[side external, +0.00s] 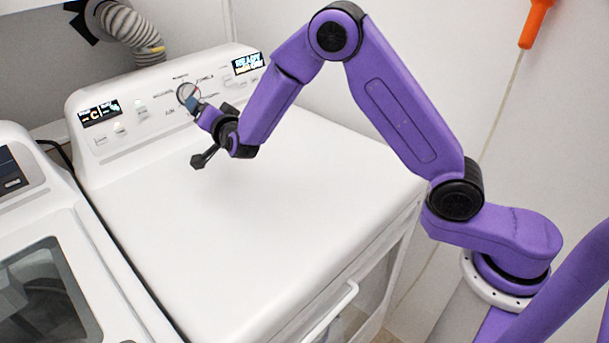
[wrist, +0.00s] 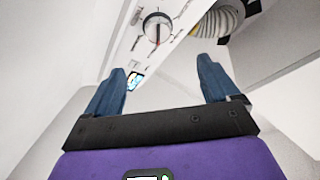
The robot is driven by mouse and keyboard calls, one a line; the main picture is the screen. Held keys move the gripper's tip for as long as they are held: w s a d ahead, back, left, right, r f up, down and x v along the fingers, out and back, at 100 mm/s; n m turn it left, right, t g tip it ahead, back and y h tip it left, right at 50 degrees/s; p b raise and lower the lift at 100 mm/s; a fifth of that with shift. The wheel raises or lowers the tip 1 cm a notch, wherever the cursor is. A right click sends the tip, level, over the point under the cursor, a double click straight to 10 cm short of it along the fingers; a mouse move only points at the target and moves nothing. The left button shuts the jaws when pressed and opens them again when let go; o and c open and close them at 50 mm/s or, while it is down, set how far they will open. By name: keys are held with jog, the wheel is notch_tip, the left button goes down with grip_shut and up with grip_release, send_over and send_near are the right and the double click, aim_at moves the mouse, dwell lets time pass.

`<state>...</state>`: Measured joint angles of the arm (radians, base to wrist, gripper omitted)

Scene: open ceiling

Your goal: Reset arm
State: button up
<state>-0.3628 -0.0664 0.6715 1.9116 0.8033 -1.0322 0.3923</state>
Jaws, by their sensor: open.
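My purple arm reaches from the right over a white dryer-like machine (side external: 235,235). My gripper (side external: 190,104) is close to the machine's control panel, near its round dial. In the wrist view my gripper (wrist: 165,82) shows two blue fingers spread wide apart with nothing between them. The dial (wrist: 157,28), silver with a red mark, is ahead of the fingers and a little left of the middle, apart from them. In the side view the dial (side external: 186,90) is just above the fingertips; whether they touch it is hard to tell there.
The panel has lit displays at the left (side external: 101,113) and right (side external: 248,64). A second white machine (side external: 40,250) with a window stands at the left. A ribbed hose (side external: 135,28) hangs behind. An orange object (side external: 536,22) hangs on the wall. The machine's top is clear.

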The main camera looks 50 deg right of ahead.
jog(key=s+a+n+g+y, duration=0.2)
jog(key=s+a+n+y, duration=0.15)
jog(key=a+y, duration=0.2)
jog(key=s+a+n+g+y, duration=0.2)
jog(key=s+n+g, duration=0.3)
jog(key=s, duration=0.5)
jog(key=s+a+n+g+y, duration=0.25)
jog(key=s+n, duration=0.35)
jog(key=s, duration=0.4)
jog(key=s+d+f+n+g+h, duration=0.1)
jog(key=s+d+n, duration=0.4)
jog(key=s+d, duration=0.5)
jog(key=s+d+f+n+g+h, duration=0.1)
jog(key=s+d+n+g+h, duration=0.3)
jog(key=s+d, duration=0.6)
jog(key=s+n+g, duration=0.1)
jog(key=s, duration=0.4)
jog(key=shift+h, duration=0.3)
